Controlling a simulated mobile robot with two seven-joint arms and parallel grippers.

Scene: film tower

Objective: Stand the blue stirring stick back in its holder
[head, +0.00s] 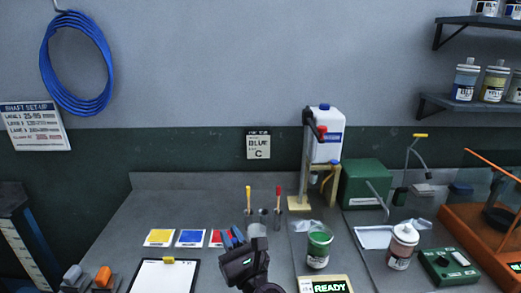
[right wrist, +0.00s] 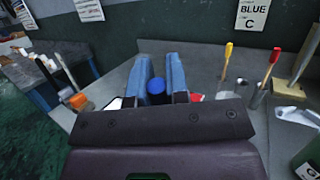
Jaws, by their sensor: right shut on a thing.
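My right gripper (head: 234,238) is shut on the blue stirring stick, just in front and to the left of the holder. In the right wrist view the stick's round blue end (right wrist: 156,87) shows between the two blue fingers (right wrist: 158,78); the rest of it is hidden. The grey holder (head: 257,230) stands on the bench, and its tubes also show in the right wrist view (right wrist: 258,98). A yellow-topped stick (head: 248,194) and a red-topped stick (head: 278,192) stand upright in it. My left gripper is not in view.
Yellow, blue (head: 191,238) and red cards lie left of the holder, with a clipboard (head: 163,277) in front. A green tub (head: 318,248) and a READY display (head: 328,285) are to the right. A white jug (head: 326,140) on a stand is behind right.

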